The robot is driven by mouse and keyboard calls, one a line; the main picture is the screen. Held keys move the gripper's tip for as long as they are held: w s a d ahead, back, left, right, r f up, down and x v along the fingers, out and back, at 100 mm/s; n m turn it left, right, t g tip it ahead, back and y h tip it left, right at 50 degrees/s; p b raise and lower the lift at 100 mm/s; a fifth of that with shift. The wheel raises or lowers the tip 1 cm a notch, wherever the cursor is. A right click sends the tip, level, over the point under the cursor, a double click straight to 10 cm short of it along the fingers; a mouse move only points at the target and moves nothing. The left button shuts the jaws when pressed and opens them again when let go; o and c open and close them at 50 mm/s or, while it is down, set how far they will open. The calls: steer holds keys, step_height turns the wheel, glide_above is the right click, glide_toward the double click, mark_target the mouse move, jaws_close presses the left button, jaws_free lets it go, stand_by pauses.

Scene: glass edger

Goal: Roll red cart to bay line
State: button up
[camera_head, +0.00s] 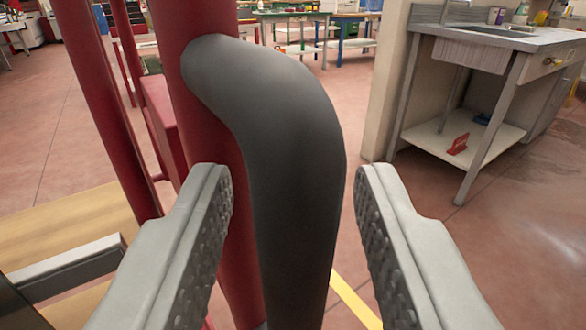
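The red cart shows as a thick red upright post (200,125) in the left half, with thinner red posts to its left. A dark grey curved handle (295,150) comes off the thick post and bends downward. My gripper (294,185) is open, with one grey ridged finger on each side of the handle. The left finger overlaps the red post in view; I cannot tell if it touches. A gap shows between the handle and the right finger. A yellow floor line (355,300) shows between the handle and the right finger. The cart's wheels are out of view.
A grey-topped sink bench (500,38) with a low shelf stands at the right beside a beige wall end (392,75). Workbenches (300,18) stand at the back. A wooden board (75,225) lies at lower left. Reddish floor between handle and bench is clear.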

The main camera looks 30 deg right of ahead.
jaws_close()
steer(key=shift+d, duration=0.1)
